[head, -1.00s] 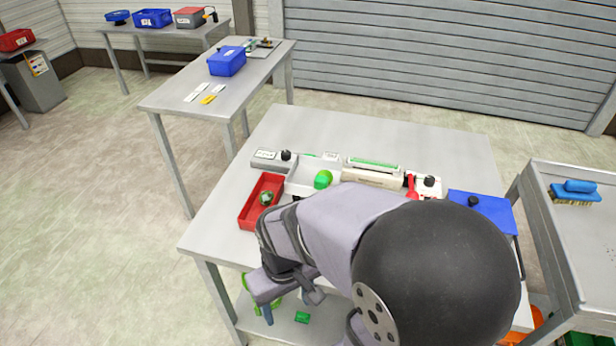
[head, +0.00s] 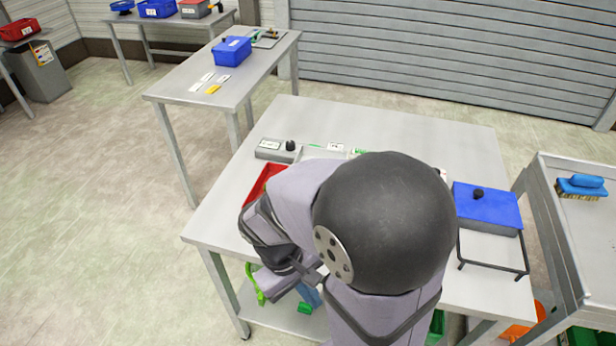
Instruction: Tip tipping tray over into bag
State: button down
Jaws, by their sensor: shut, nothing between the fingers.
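A pale shallow tray (head: 318,153), which looks like the tipping tray, lies at the back of the near table. My arm covers most of it, and its contents are hidden. No bag can be made out for sure; a green curved strip (head: 254,284) shows below the table's front edge, beside my wrist. My gripper (head: 308,296) is at the front edge, left of the tray's front and mostly hidden by my own arm. It appears shut, with nothing seen in it.
A red tray (head: 262,182) is partly covered by my arm. A grey control box (head: 274,151) with a black knob stands behind it. A blue box (head: 486,206) and a black wire stand (head: 493,268) are at the right. The table's back right is clear.

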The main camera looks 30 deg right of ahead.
jog(key=w+d+r+n+t+h, duration=0.2)
jog(key=w+d+r+h, duration=0.2)
jog(key=w+d+h, duration=0.4)
jog(key=w+a+r+n+t+h, duration=0.1)
jog(key=w+a+r+t+h, duration=0.1)
jog(key=w+a+t, duration=0.2)
jog(key=w+a+r+n+t+h+b, duration=0.1)
jog(key=w+a+r+n+t+h, duration=0.1)
jog(key=w+t, duration=0.3)
jog(key=w+a+r, duration=0.1)
jog(key=w, duration=0.3)
jog(key=shift+a+b, duration=0.3)
jog(key=shift+a, duration=0.1)
jog(key=shift+d, duration=0.1)
jog(key=w+d+p, duration=0.2)
jog(key=d+p, duration=0.4)
jog(key=d, duration=0.5)
jog(key=shift+w+d, duration=0.15)
